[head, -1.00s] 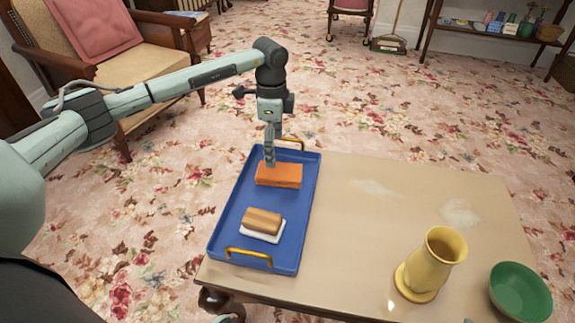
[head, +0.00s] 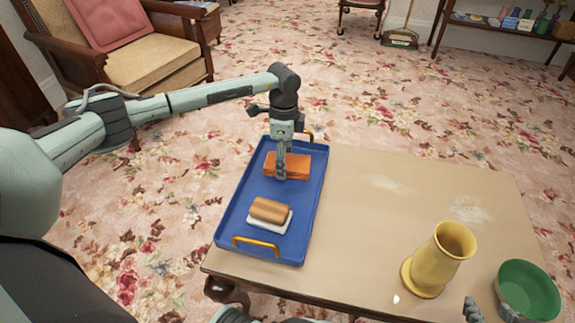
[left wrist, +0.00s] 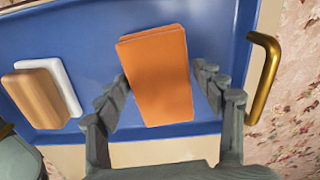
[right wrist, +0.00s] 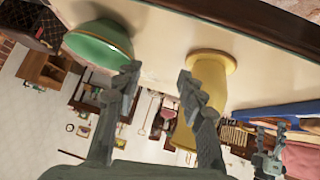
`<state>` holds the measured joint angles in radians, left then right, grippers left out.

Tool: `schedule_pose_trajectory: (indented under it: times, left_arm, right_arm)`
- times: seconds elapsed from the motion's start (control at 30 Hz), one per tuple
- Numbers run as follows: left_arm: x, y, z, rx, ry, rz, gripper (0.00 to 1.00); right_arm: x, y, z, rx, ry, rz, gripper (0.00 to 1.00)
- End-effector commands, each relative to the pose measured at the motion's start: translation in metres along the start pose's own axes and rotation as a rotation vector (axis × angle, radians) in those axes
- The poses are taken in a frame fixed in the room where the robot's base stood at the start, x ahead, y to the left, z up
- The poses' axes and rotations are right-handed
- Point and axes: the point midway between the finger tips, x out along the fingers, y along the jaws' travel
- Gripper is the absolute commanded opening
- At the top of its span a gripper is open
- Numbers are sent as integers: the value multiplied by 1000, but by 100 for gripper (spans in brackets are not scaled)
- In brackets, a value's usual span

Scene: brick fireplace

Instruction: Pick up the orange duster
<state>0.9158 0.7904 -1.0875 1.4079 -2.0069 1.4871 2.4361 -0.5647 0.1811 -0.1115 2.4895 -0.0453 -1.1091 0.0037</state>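The orange duster (head: 299,166) lies at the far end of the blue tray (head: 240,210) on the table. It also shows in the left wrist view (left wrist: 160,80). My left gripper (head: 281,174) is low over it, pointing down. In the left wrist view its spread fingers (left wrist: 160,76) stand on either side of the duster, close to its edges. I cannot tell whether they touch it. My right gripper shows only partly at the lower right (head: 472,309). In the right wrist view its fingers (right wrist: 156,77) are apart with nothing between them.
A wooden-backed brush (head: 269,211) on a white base sits nearer on the tray. The tray has gold handles (head: 256,246). A yellow vase (head: 438,260) and a green bowl (head: 527,290) stand at the table's right. The table's middle (head: 370,215) is clear apart from whitish patches.

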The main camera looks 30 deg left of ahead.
Motion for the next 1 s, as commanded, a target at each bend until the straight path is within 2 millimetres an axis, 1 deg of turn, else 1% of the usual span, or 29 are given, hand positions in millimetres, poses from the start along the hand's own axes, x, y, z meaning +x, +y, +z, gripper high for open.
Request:
schedule_pose_trajectory:
  times: [0.03,0.27,0.5,0.63,0.77,0.87,0.9,1.0]
  left_arm:
    - [0,0,0,0,0,0,58]
    - [0,0,0,0,0,0,30]
    - [-1,0,0,0,1,0,29]
    - [-7,-1,0,0,2,-1,29]
    - [-22,-1,-1,1,3,-2,29]
    - [-38,-1,-1,0,3,-3,29]
    - [-45,-1,0,0,2,-3,29]
    - [-55,21,10,2,-1,-1,29]
  right_arm:
    - [0,0,0,0,0,0,40]
    - [0,0,0,0,-1,0,40]
    - [0,0,0,0,-1,0,40]
    - [0,0,1,0,-7,1,40]
    - [-2,3,6,0,-32,7,40]
    - [-3,8,12,1,-63,17,40]
    - [-4,11,18,0,-85,23,40]
    - [-8,17,32,0,-147,37,40]
